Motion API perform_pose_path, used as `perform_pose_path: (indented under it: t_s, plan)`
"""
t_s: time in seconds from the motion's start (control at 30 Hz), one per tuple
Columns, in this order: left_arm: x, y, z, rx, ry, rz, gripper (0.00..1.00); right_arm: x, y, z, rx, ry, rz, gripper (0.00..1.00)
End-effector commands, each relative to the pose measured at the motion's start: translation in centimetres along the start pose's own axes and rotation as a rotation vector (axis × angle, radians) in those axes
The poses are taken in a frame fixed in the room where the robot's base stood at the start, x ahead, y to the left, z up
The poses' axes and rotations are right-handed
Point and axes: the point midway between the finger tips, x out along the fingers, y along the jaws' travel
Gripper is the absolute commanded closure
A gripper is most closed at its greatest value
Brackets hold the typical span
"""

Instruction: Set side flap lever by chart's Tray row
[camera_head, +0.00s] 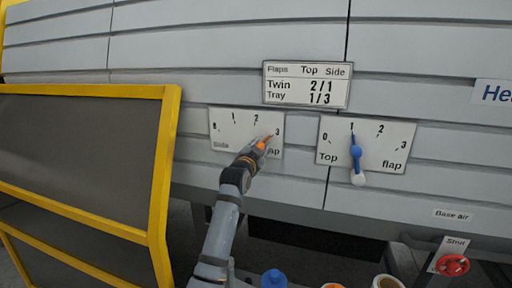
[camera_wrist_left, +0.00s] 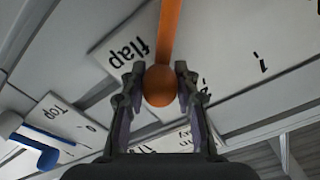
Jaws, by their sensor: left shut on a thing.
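The side flap dial (camera_head: 228,122) is a white plate marked 0 to 3. Its orange lever (camera_head: 265,140) points up and right, close to the 3. My left gripper (camera_head: 252,156) is at the lever's lower end and covers part of the plate's wording. In the left wrist view the orange ball knob (camera_wrist_left: 159,86) sits between the fingers of my left gripper (camera_wrist_left: 160,92), which are shut on it, with the orange bar (camera_wrist_left: 171,30) running beyond. The chart (camera_head: 307,85) reads Twin 2/1 and Tray 1/3 under Top and Side. My right gripper is out of view.
The top flap dial (camera_head: 390,145) is to the right, with its blue lever (camera_head: 356,152) at 1 and a white knob below. A yellow-framed dark panel (camera_head: 80,150) stands at left. A red knob (camera_head: 453,265) is at lower right. A blue-topped object (camera_head: 274,279) shows at the bottom.

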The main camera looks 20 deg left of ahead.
Motion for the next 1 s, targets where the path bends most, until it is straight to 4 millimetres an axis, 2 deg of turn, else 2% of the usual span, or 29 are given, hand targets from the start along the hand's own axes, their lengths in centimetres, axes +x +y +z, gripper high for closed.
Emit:
perform_pose_path:
  t_s: [0.6,0.63,0.7,0.8,1.0]
  plan:
    - [0.02,0.66,0.22,0.055,-0.002,0.002,1.0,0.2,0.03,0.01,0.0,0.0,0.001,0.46]
    - [0.02,0.67,0.23,0.055,-0.003,0.002,0.68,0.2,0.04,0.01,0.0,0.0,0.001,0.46]
    - [0.02,0.68,0.25,0.055,-0.003,0.002,0.59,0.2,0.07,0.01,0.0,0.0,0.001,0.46]
    - [0.02,0.65,0.21,0.054,-0.002,0.002,0.46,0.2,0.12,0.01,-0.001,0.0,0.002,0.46]
    - [0.01,0.6,0.14,0.053,-0.001,0.001,0.46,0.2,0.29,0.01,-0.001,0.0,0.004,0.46]
